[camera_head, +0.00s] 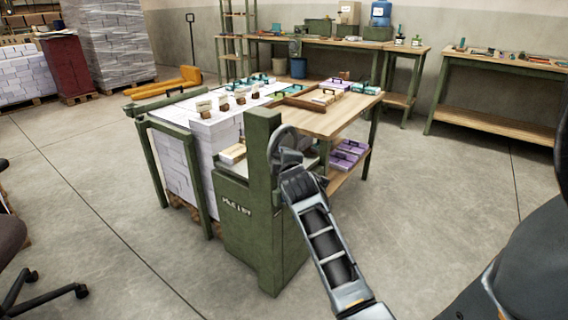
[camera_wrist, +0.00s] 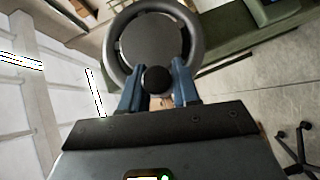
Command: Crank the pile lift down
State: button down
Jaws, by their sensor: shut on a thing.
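The pile lift is a green post and cabinet (camera_head: 235,215) with lettering on its front, standing beside a tall pile of white paper (camera_head: 175,165). A grey crank wheel (camera_head: 291,133) is on the post's right side. In the wrist view the wheel's rim (camera_wrist: 197,40) arches around a dark round hub, with a dark round knob (camera_wrist: 156,80) at its near side. My gripper (camera_wrist: 157,88) has its two blue fingers on either side of the knob and is shut on it. In the head view my arm hides the fingers and part of the wheel.
A wooden-topped table (camera_head: 325,122) with small stacks and trays stands right behind the lift. A green bench (camera_head: 490,120) is at the back right. A yellow pallet truck (camera_head: 165,86) is at the back left. The floor right of the lift is clear.

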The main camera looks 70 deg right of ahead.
jog(key=shift+f+n+h+b, duration=0.3)
jog(key=shift+f+h+b, duration=0.1)
jog(key=shift+f+b, duration=0.15)
jog(key=c, duration=0.9)
grip_release()
jog(key=shift+r, duration=0.1)
jog(key=f+v, duration=0.1)
jog(key=v, duration=0.6)
jog(key=shift+s+a+r, duration=0.25)
jog(key=shift+a+r, duration=0.05)
jog(key=shift+r, duration=0.25)
